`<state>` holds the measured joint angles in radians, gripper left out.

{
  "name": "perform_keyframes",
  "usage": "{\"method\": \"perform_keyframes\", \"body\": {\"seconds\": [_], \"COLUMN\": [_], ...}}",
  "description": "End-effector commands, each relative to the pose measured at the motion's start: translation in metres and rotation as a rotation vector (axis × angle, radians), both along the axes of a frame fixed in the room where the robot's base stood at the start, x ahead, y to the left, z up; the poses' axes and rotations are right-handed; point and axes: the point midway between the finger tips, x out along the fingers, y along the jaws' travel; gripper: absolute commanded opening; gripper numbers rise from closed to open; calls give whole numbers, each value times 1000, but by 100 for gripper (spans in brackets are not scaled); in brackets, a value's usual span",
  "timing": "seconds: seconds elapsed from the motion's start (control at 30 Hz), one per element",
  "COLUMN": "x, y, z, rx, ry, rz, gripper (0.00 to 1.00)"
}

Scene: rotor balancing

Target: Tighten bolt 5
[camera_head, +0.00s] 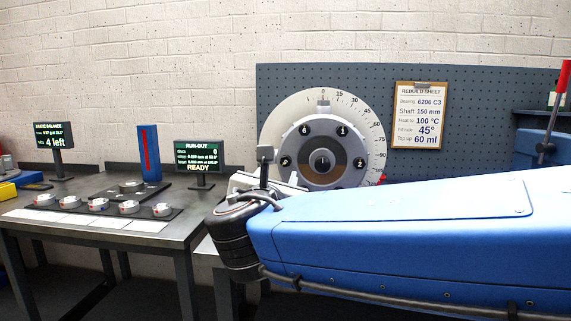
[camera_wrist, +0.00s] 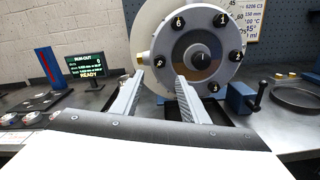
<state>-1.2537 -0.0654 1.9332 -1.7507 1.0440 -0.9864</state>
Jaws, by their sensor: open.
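The rotor is a grey round hub (camera_wrist: 190,40) with numbered dark bolts around its face, in front of a pale degree dial (camera_head: 285,112). Bolt 5 (camera_wrist: 159,61) is at the hub's left side; it also shows in the head view (camera_head: 285,161). Bolts 6 (camera_wrist: 179,22), 1 (camera_wrist: 221,19), 2 (camera_wrist: 236,56) and 3 (camera_wrist: 214,87) are visible; bolt 4 seems hidden behind my right finger. My gripper (camera_wrist: 159,80) is open and empty, its fingers apart below bolt 5. I cannot tell how far the tips are from the hub.
A run-out screen (camera_head: 199,155) reading READY, a blue upright block (camera_head: 150,153) and a row of small round parts (camera_head: 98,205) stand on the left bench. A blue vise-like part (camera_wrist: 242,97) and a round dark tray (camera_wrist: 297,97) sit right of the rotor.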

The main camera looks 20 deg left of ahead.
Motion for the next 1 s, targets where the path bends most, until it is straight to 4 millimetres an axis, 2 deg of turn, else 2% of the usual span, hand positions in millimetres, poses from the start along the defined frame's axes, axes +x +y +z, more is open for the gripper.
{"method": "perform_keyframes", "body": {"seconds": [0.3,0.6,0.8,1.0], "x": [56,101,115,118], "y": [13,24,27,28], "z": [0,0,0,0], "rx": [1,2,2,2], "ry": [0,0,0,0], "rz": [-2,-1,2,2], "gripper": [41,41,41,41]}}
